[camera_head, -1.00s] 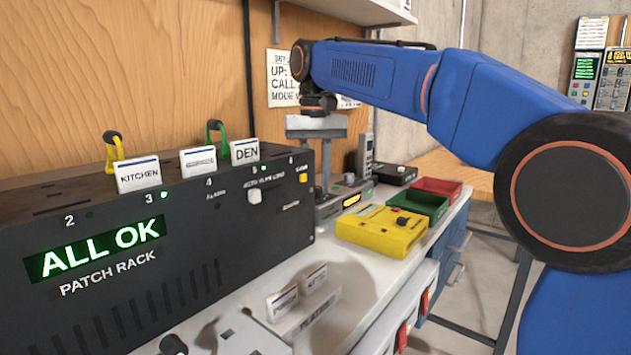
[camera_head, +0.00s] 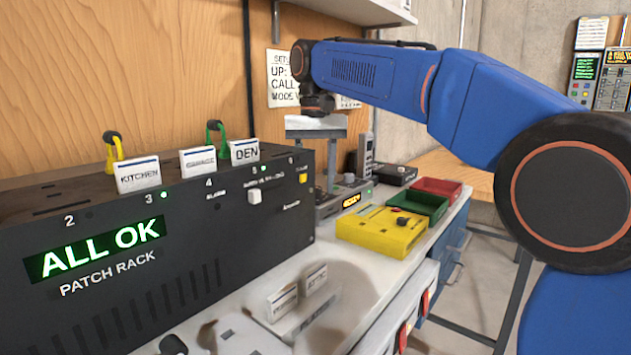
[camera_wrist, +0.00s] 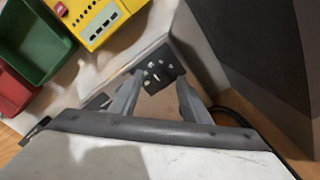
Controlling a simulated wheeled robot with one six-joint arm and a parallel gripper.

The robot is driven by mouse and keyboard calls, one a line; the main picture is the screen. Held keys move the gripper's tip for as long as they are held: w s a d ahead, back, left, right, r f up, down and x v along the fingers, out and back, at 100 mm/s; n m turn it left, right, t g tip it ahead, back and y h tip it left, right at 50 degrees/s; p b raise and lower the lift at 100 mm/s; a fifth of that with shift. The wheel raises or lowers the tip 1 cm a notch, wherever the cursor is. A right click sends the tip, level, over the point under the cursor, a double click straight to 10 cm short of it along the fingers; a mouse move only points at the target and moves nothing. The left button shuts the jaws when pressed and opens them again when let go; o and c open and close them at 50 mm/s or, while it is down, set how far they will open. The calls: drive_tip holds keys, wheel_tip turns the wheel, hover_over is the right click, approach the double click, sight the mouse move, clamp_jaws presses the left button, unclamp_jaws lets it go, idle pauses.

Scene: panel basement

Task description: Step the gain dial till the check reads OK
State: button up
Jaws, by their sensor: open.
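My gripper (camera_head: 327,180) points down behind the far end of the patch rack, over a low grey unit (camera_head: 330,206) with a small lit yellow display (camera_head: 351,201). The display is too small to read. A small dark knob (camera_head: 349,178) shows on or behind that unit; I cannot tell whether it is the gain dial. In the wrist view my gripper (camera_wrist: 159,84) is open, its fingers on either side of a dark plate with white marks (camera_wrist: 162,72). No dial shows clearly between the fingers. The patch rack's sign (camera_head: 95,247) reads ALL OK in green.
The black patch rack (camera_head: 130,305) fills the left, with tags standing on top. A yellow box (camera_head: 375,238), a green bin (camera_head: 418,203) and a red bin (camera_head: 440,187) sit right of the grey unit. A wall notice (camera_head: 283,85) hangs behind my arm.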

drive_tip(key=shift+r, duration=3.8)
drive_tip(key=shift+d, duration=0.1)
